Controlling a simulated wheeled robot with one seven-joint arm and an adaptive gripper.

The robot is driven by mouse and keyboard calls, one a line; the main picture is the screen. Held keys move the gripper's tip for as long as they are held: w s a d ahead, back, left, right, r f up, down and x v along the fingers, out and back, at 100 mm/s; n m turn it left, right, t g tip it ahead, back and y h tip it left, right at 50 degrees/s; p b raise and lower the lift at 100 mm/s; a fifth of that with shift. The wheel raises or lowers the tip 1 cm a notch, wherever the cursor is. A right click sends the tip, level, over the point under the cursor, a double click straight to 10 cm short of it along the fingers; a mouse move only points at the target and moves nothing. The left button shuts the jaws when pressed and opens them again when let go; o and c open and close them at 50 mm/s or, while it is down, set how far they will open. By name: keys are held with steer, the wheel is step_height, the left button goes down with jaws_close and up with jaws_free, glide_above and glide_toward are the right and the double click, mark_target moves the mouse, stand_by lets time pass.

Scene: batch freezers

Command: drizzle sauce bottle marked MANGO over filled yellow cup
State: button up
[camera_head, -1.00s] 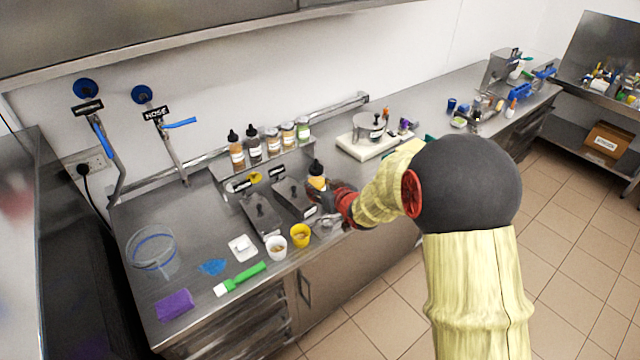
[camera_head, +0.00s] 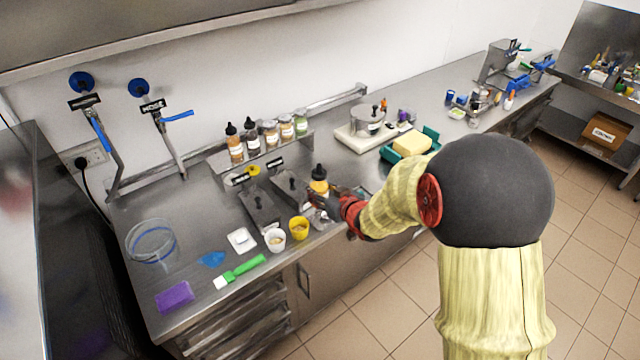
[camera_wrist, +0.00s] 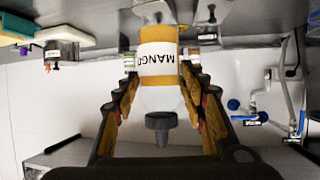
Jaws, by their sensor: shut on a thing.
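The sauce bottle (camera_wrist: 159,60) reads MANGO on its white label in the wrist view; its orange sauce and dark nozzle show. The picture there is turned over. In the head view the bottle (camera_head: 319,186) is upright, black cap on top. My gripper (camera_head: 325,198) is shut around its sides; the wrist view shows a finger on each side. Whether the base touches the counter is hidden. The yellow cup (camera_head: 299,234) stands on the counter near the front edge, left of and nearer than the bottle, with pale contents inside.
A white cup (camera_head: 275,243) stands just left of the yellow one. Steel lidded bins (camera_head: 259,212) lie behind the cups. More bottles (camera_head: 235,148) line a raised shelf at the back. A green spatula (camera_head: 243,269), white dish (camera_head: 241,241) and purple sponge (camera_head: 174,296) lie left.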

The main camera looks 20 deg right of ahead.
steer(key=s, duration=0.9)
steer(key=shift+a, duration=0.45)
steer(key=shift+s+a+r+p, duration=0.1)
steer(key=shift+p, duration=0.2)
